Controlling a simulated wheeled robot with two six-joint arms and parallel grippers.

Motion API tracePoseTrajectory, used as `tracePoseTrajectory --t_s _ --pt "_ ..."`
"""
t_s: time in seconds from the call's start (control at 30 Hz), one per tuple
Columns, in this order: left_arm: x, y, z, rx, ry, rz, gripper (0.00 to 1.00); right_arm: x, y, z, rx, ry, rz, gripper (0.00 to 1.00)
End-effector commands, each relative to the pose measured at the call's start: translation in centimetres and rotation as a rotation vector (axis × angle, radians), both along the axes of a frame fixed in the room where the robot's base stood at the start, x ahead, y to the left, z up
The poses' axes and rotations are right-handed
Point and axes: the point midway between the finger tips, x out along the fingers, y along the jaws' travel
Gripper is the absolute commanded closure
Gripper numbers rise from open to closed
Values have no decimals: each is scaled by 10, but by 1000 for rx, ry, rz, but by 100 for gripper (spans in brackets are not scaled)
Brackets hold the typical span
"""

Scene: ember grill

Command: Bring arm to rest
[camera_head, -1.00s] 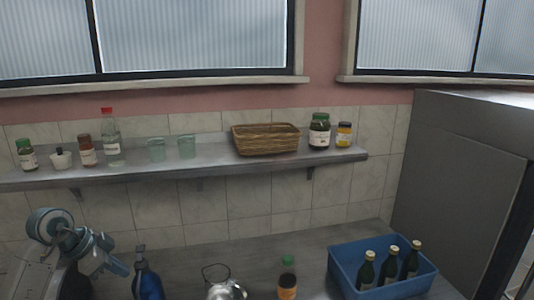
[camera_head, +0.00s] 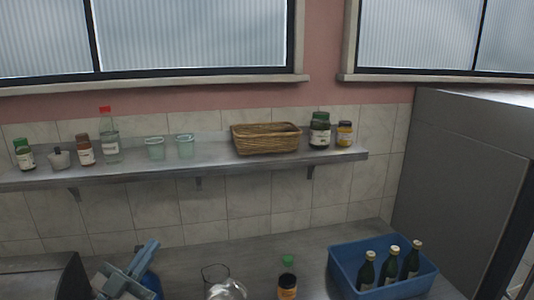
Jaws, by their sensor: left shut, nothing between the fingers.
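My left gripper (camera_head: 140,268) shows at the lower left of the head view, low over the grey counter (camera_head: 250,250). Its two light blue fingers are together with nothing between them. It partly covers a dark blue bottle (camera_head: 151,282) behind it. My right gripper is out of the picture.
A blue crate (camera_head: 345,262) with several dark bottles stands on the counter at the right. A green-capped bottle (camera_head: 287,282), a glass (camera_head: 215,273) and a shiny metal vessel (camera_head: 226,289) stand at the front middle. A wall shelf (camera_head: 220,168) holds jars, cups and a wicker basket (camera_head: 266,138).

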Motion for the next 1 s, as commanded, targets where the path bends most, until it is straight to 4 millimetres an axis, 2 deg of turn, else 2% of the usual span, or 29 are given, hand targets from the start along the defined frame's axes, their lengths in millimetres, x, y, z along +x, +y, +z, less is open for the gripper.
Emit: tracePoseTrajectory --t_s 0.17,0.3,0.43,0.5,0.6,0.7,0.8,1.0 --pt "-16 50 -37 -182 139 336 100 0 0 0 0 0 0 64" --pt "-37 82 -94 -240 377 576 100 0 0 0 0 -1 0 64" --pt "-73 95 -160 -221 683 736 100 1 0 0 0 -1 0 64" --pt "-99 94 -196 -180 866 785 100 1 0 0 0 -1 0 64" --pt "-137 86 -237 -108 1100 804 100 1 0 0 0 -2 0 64" --pt "-171 75 -265 -32 1288 783 100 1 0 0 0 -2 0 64" --pt "-202 63 -285 39 1440 743 100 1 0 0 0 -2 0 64" --pt "-259 39 -308 171 1682 626 100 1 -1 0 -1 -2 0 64"
